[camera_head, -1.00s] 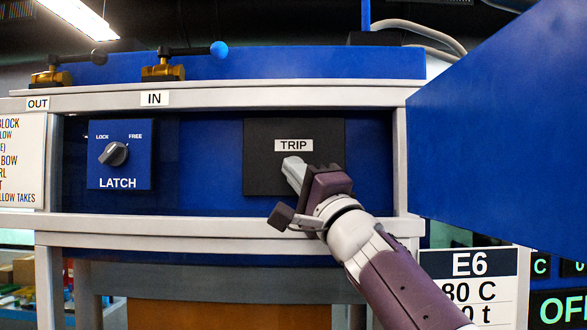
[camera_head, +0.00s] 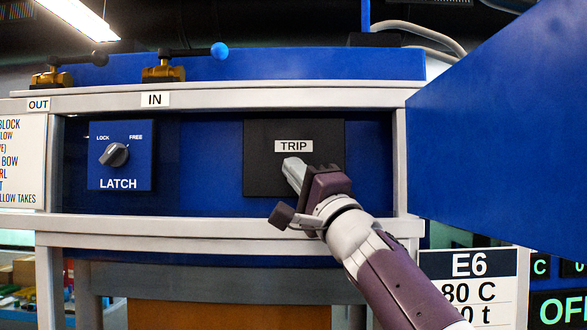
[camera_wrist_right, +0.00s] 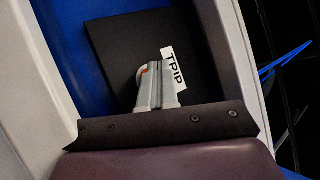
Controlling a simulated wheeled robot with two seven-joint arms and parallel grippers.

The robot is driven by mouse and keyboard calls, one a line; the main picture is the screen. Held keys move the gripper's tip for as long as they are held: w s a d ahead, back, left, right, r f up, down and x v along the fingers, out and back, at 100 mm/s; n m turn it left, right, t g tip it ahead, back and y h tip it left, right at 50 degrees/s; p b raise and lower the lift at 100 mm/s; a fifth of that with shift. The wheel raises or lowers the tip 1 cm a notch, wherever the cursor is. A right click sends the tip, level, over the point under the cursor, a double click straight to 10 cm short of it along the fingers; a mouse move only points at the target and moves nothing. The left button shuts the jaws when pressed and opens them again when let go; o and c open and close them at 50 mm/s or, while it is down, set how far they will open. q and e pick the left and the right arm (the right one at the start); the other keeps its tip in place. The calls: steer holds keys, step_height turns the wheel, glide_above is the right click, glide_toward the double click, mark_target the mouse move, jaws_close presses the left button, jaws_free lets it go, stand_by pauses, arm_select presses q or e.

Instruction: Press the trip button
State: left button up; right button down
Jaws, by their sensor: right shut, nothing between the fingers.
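In the right wrist view the shut fingers (camera_wrist_right: 154,82) reach the panel (camera_wrist_right: 115,45) beside the label (camera_wrist_right: 173,68). A small red-orange spot (camera_wrist_right: 145,70) shows at the fingertips; it may be part of the trip button, which is otherwise hidden behind them. I cannot tell whether the fingertips touch it. My left gripper is not in view.
A blue LATCH box (camera_head: 120,170) with a grey knob (camera_head: 114,155) is left in the recess. A pale rail (camera_head: 180,224) runs below, another (camera_head: 230,98) above. A blue door panel (camera_head: 500,130) stands at the right. Brass valves (camera_head: 163,70) sit on top.

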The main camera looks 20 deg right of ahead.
steer(key=shift+f, duration=0.1)
stand_by(0.3)
steer(key=shift+s+a+b, duration=0.2)
steer(key=shift+s+b, duration=0.45)
steer(key=shift+s, duration=0.2)
steer(key=s+b, duration=0.1)
steer(key=s, duration=0.1)
steer(key=s+a+b, duration=0.1)
steer(key=s, duration=0.1)
steer(key=shift+s+a, duration=0.2)
steer(key=shift+s, duration=0.15)
stand_by(0.4)
